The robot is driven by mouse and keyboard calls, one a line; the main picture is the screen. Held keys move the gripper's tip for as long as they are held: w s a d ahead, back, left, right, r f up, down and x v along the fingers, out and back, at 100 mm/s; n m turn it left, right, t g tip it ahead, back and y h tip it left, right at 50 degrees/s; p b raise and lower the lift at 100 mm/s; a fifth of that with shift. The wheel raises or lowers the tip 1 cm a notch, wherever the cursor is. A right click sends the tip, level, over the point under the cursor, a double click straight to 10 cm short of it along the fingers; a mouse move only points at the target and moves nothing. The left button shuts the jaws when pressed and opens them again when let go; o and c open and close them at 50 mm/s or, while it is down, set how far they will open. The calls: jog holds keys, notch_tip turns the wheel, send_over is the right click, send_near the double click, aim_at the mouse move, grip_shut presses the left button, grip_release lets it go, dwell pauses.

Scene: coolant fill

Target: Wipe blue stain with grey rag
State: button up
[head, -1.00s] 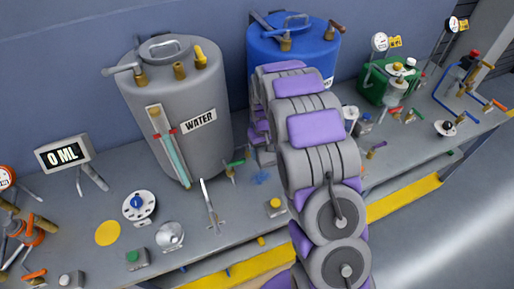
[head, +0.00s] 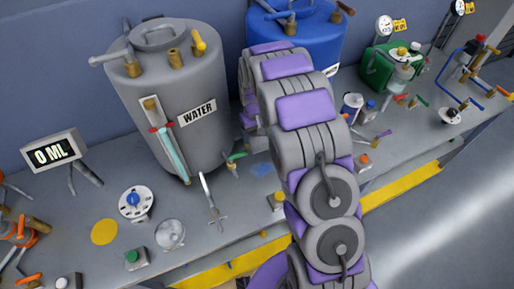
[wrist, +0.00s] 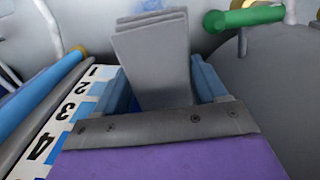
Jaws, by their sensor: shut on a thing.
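The grey rag (wrist: 155,55) is a folded, flat-looking piece in the wrist view. My gripper (wrist: 161,88) is shut on it, with a blue finger on each side and the rag sticking out ahead. The blue stain (head: 262,169) is a faint patch on the grey bench between the water tank and my arm. Part of the stain (wrist: 148,5) also shows at the top edge of the wrist view, just beyond the rag. I cannot tell whether the rag touches the bench. In the head view my arm hides the gripper and rag.
A grey WATER tank (head: 170,95) stands left of the stain, with a green-handled tap (head: 235,158) close by. A blue tank (head: 300,35) is behind my arm. A yellow-topped button box (head: 278,200) sits near the bench's front edge. A numbered strip (wrist: 65,115) lies left of my gripper.

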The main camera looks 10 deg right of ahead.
jog(key=a+f+b, duration=0.1)
jog(key=f+b, duration=0.1)
jog(key=f, duration=0.1)
jog(key=shift+a, duration=0.4)
notch_tip(320, 180, down, 4)
jog(key=d+f+b, duration=0.1)
jog(key=d+b, duration=0.2)
jog(key=b, duration=0.4)
send_over(256, 162)
jog(key=f, duration=0.4)
jog(key=shift+s+d, duration=0.1)
jog(key=shift+d, duration=0.15)
jog(key=shift+a+f+b, duration=0.1)
jog(key=shift+f+b, duration=0.3)
jog(key=shift+f, duration=0.3)
jog(key=shift+a+f, duration=0.3)
jog(key=shift+a, duration=0.4)
jog(key=shift+d, duration=0.65)
jog(key=shift+a+f, duration=0.3)
jog(key=shift+a, duration=0.2)
jog(key=shift+d+f, duration=0.3)
jog(key=shift+d, duration=0.1)
